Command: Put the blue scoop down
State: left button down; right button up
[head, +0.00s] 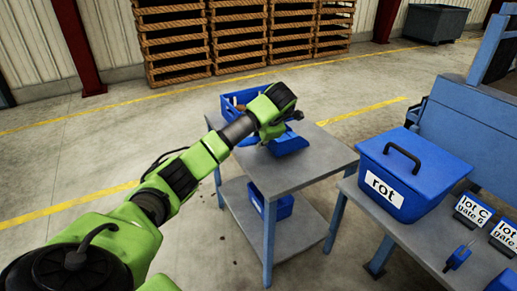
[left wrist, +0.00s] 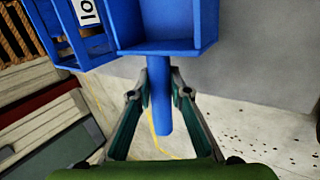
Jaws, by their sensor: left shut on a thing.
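The blue scoop (head: 289,144) is at the grey table (head: 318,158), partly hidden under my left gripper (head: 292,122). In the left wrist view, the scoop's open pan (left wrist: 160,40) points away from me and looks empty. Its straight handle lies between the two fingers of my left gripper (left wrist: 160,92), which is shut on it. The scoop is over or on the tabletop; I cannot tell whether it touches. My right gripper is not in view.
A blue crate (head: 230,108) stands on the table's far left, close to the scoop; it also shows in the left wrist view (left wrist: 62,45). The tabletop's front right is clear. A lidded rot bin (head: 425,172) stands on the right bench. A blue bin (head: 283,207) sits on the lower shelf.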

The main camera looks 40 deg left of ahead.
pick_arm(q)
notch_tip(320, 180, down, 3)
jog(key=shift+d+r+b, duration=0.1)
jog(key=shift+b, duration=0.2)
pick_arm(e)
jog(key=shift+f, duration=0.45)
pick_arm(q)
jog(key=c, duration=1.9)
grip_release()
jog(key=p+v, duration=0.2)
jog(key=v, duration=1)
jog(key=shift+p, duration=0.35)
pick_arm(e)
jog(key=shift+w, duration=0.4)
